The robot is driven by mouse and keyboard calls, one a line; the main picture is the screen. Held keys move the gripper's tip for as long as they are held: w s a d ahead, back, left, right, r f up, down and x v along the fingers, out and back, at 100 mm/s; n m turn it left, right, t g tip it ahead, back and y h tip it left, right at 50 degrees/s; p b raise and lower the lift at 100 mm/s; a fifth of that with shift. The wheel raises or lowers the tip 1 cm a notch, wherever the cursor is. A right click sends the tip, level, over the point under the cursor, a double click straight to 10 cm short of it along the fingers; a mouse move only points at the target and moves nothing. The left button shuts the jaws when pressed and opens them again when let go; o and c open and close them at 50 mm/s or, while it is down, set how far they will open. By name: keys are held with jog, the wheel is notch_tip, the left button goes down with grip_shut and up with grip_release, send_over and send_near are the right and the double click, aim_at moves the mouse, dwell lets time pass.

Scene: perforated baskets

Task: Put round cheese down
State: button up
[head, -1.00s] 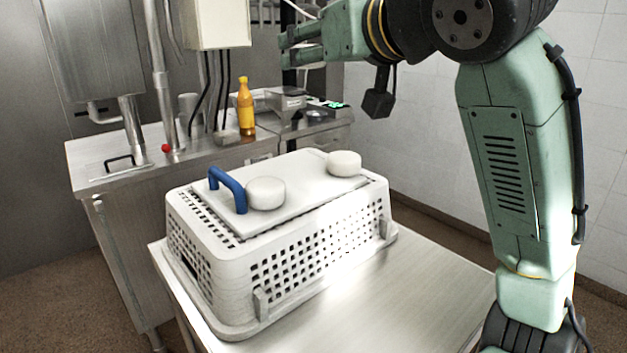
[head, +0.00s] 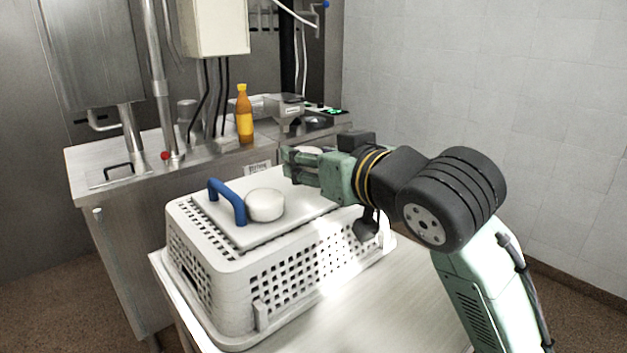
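A round white cheese (head: 265,205) lies on a white board (head: 222,222) on top of the upturned perforated basket (head: 215,275), beside a blue handle (head: 228,200). My gripper (head: 290,165) is low over the far right part of the board, pointing left, to the right of and behind this cheese. The second round cheese cannot be made out clearly; my gripper and wrist cover the place where it lay.
The basket stands on a light table (head: 395,300), clear at the front right. Behind it is a steel counter (head: 125,190) with an orange bottle (head: 244,118) and a grey scale-like device (head: 287,110). A pipe and a hanging box stand over the counter.

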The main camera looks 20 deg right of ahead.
aim_at(314, 202)
jog(key=shift+f+p, duration=0.3)
jog(key=shift+f, duration=1.75)
jog(key=shift+f+b, duration=0.3)
jog(key=o, duration=1.2)
jog(key=shift+r, duration=0.1)
